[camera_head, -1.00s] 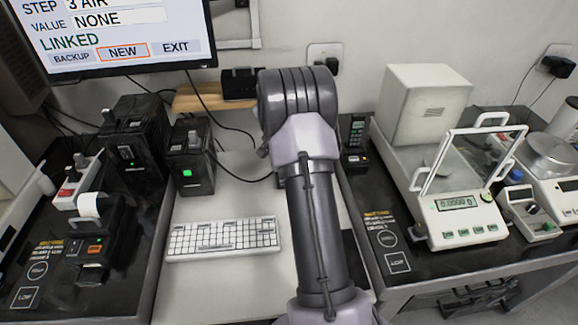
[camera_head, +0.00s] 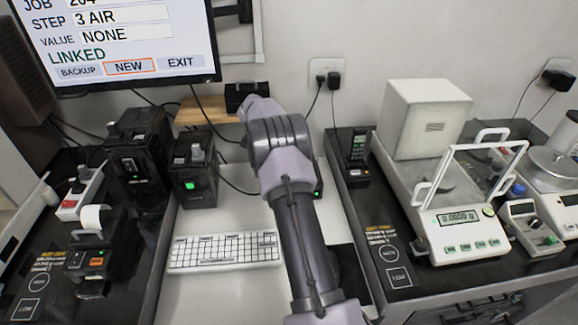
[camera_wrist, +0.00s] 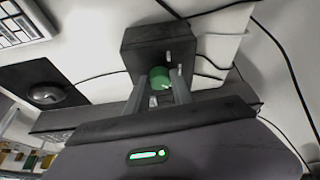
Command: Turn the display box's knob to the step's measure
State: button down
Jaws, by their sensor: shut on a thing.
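The display box is the dark box (camera_wrist: 145,45) in the wrist view, with a green knob (camera_wrist: 159,76) on the face towards me. My gripper (camera_wrist: 161,86) is shut on the knob, one finger on each side of it. The knob's marks are too small to read. In the head view my arm hides the gripper, the knob and most of the box; a dark edge with a green light (camera_head: 318,190) shows just right of the arm. The monitor (camera_head: 120,50) reads STEP 3 AIR, VALUE NONE, LINKED.
A white keyboard (camera_head: 224,251) lies left of my arm. Two black boxes with levers, one of them (camera_head: 195,175), stand behind it. A balance (camera_head: 455,215) with a glass shield stands on the right table. Black cables run near the box in the wrist view.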

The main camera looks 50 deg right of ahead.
jog(key=shift+w+m+g+y+p, duration=0.1)
jog(key=shift+m+g+y+p, duration=0.25)
jog(key=shift+m+p, duration=0.75)
jog(key=shift+m, duration=0.4)
jog(key=c, duration=1.1)
grip_release()
